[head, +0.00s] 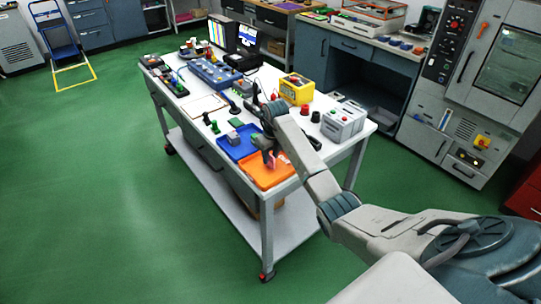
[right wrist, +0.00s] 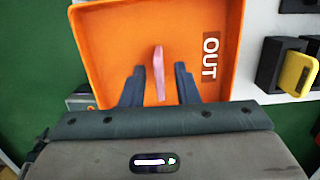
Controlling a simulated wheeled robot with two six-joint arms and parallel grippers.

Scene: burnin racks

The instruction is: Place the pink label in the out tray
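The orange out tray (head: 266,180) sits at the near end of the white table. It also fills much of the right wrist view (right wrist: 110,30), with "OUT" on a brown patch at its right side. The pink label (right wrist: 158,72) shows as a narrow strip over the tray floor, between the fingers of my right gripper (right wrist: 159,85). There are gaps on both sides of it, so the gripper is open and not touching it. In the head view, my right gripper (head: 271,156) is low over the tray. My left gripper is out of view.
A blue tray (head: 232,150) adjoins the orange one. Grey boxes (head: 341,122) and a yellow bin (head: 297,88) stand to the right on the table. Black blocks and a yellow piece (right wrist: 299,73) lie right of the tray. Green floor is free at left.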

